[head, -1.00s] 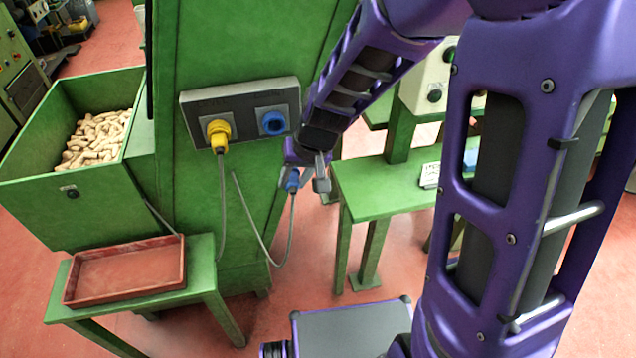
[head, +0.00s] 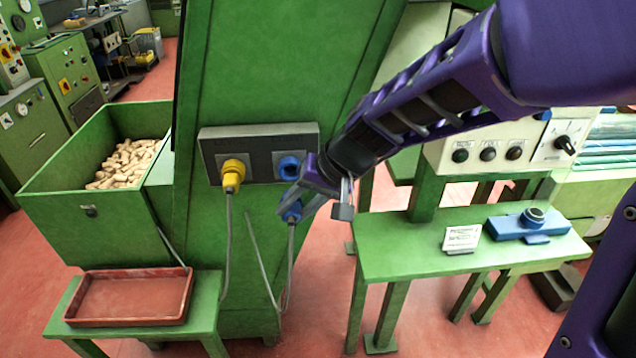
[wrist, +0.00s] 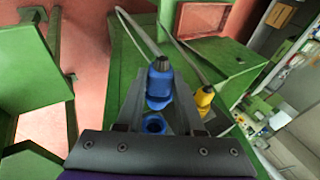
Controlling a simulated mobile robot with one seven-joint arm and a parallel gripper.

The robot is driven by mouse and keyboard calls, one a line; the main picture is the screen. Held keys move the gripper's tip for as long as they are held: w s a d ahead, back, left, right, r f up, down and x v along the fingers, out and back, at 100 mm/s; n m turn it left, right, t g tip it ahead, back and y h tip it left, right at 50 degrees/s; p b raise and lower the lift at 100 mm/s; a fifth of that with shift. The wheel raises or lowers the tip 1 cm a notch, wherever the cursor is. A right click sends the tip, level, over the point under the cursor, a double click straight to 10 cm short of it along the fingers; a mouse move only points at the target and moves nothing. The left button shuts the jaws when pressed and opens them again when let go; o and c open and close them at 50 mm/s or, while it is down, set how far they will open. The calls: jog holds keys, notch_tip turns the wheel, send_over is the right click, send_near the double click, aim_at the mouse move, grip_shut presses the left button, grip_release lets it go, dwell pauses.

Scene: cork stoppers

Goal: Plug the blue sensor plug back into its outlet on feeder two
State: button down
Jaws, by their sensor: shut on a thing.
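The blue plug (head: 291,213) with its grey cable is held by my gripper (head: 312,208), in front of the green machine and just below the outlet panel. In the wrist view the blue plug (wrist: 160,82) sits between the two fingers (wrist: 160,110), its cable end pointing away. The blue outlet (head: 289,167) is on the right of the grey panel (head: 262,141); in the wrist view a blue ring, the outlet (wrist: 154,125), shows just beyond the plug. The plug is apart from it. A yellow plug (head: 232,175) sits in the left outlet.
A bin (head: 85,208) of corks stands at the left, above a red tray (head: 130,318) on a low green table. A green bench (head: 400,250) at the right carries a white card and a blue device (head: 528,225). The plug's cable hangs in a loop.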

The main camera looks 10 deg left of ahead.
jog(key=w+a+p, duration=0.1)
jog(key=w+p, duration=0.1)
jog(key=w, duration=0.4)
jog(key=shift+a, duration=0.25)
jog(key=shift+w+a+p, duration=0.2)
jog(key=shift+w, duration=0.55)
jog(key=shift+w+a+p, duration=0.15)
jog(key=shift+w, duration=0.55)
dwell(2.0)
jog(key=shift+c, duration=2.2)
grip_release()
jog(key=p+v, duration=0.1)
jog(key=v, duration=1.6)
jog(key=shift+s+d+r, duration=0.15)
jog(key=shift+r, duration=0.05)
